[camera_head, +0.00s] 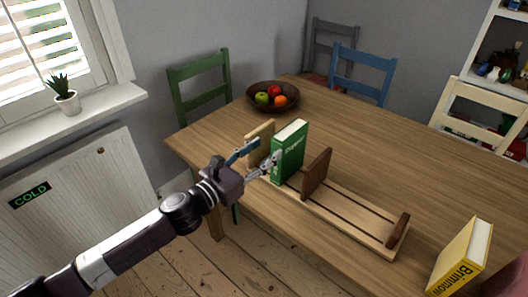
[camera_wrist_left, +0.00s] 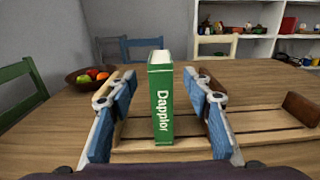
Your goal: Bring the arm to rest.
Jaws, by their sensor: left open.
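My left gripper (camera_head: 258,157) is open, with its fingertips close to the green book on the near side of the table. In the left wrist view the green book (camera_wrist_left: 161,105) appears in the gap between the two blue-grey fingers (camera_wrist_left: 160,92), with space on both sides. I cannot tell how far the fingertips reach along it. My right gripper is not in view.
The rack has brown dividers (camera_head: 317,174). A yellow book (camera_head: 462,258) stands near the table's (camera_head: 375,145) front right. A fruit bowl (camera_head: 273,97) sits at the back. Green (camera_head: 200,82), blue (camera_head: 364,72) and cream (camera_head: 478,112) chairs surround the table. A radiator (camera_head: 75,195) is at left.

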